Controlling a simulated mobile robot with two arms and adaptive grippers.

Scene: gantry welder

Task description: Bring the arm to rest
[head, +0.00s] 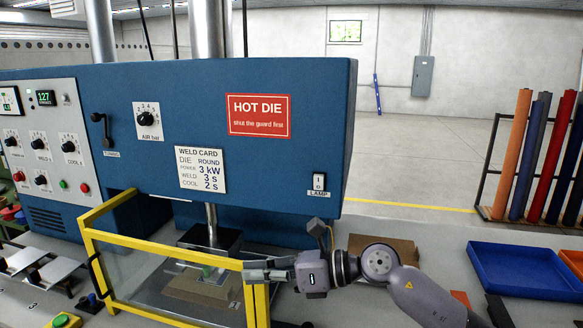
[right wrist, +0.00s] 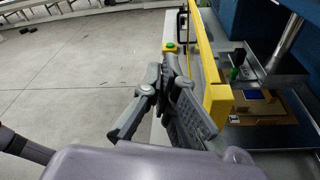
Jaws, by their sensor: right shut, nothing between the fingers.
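My right arm (head: 415,297) reaches in from the lower right in the head view. Its gripper (head: 258,272) is shut and empty, pointing left, at the right upright of the yellow guard frame (head: 160,260). In the right wrist view the gripper (right wrist: 168,82) lies beside the yellow frame (right wrist: 215,85); I cannot tell whether they touch. The guard stands in front of the welder's press area, where a brown block (head: 203,288) sits under the metal ram (head: 211,225). My left gripper is not in view.
The blue welder (head: 200,90) fills the back. A brown cardboard-like piece (head: 385,248) lies behind my right arm. A blue tray (head: 525,272) stands at the right of the bench. A green button (head: 62,321) is at the front left.

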